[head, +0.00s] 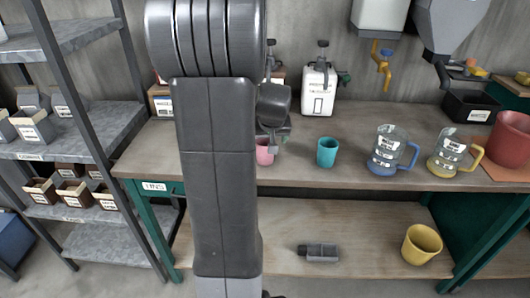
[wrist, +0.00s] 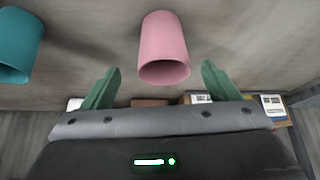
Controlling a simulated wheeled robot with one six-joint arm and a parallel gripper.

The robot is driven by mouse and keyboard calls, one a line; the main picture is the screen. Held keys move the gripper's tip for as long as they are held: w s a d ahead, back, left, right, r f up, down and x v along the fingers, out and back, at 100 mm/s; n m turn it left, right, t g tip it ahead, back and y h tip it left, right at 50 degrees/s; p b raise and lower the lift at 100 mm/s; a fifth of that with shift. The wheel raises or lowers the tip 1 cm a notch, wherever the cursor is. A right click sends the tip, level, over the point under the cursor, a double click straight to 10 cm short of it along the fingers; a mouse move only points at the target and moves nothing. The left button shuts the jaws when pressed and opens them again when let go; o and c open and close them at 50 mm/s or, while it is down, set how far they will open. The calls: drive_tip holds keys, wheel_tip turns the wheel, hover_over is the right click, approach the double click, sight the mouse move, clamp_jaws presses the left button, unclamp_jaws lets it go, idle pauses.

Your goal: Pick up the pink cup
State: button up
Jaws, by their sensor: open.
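The pink cup (head: 265,152) stands on the workbench in the head view, partly hidden behind my arm. In the wrist view the pink cup (wrist: 163,50) is in the upper middle, in line with the gap between the fingers. My gripper (wrist: 160,85) is open, with one green finger to each side below the cup in the picture. The fingers look apart from the cup, and nothing is between them. In the head view my gripper is mostly hidden by my own arm.
A teal cup (head: 327,152) stands right of the pink cup and shows in the wrist view (wrist: 18,45). A blue-handled jug (head: 388,152), a yellow-handled jug (head: 446,155) and a red pot (head: 510,140) stand farther right. A white canister (head: 318,92) is behind. Shelving (head: 85,130) is at left.

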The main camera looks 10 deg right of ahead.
drive_tip(key=x, duration=0.3)
drive_tip(key=shift+w+a, duration=0.15)
drive_tip(key=shift+w, duration=0.25)
drive_tip(key=shift+w+f+p, duration=0.3)
drive_tip(key=shift+w+f, duration=0.1)
drive_tip(key=shift+f, duration=0.2)
drive_tip(key=c, duration=1)
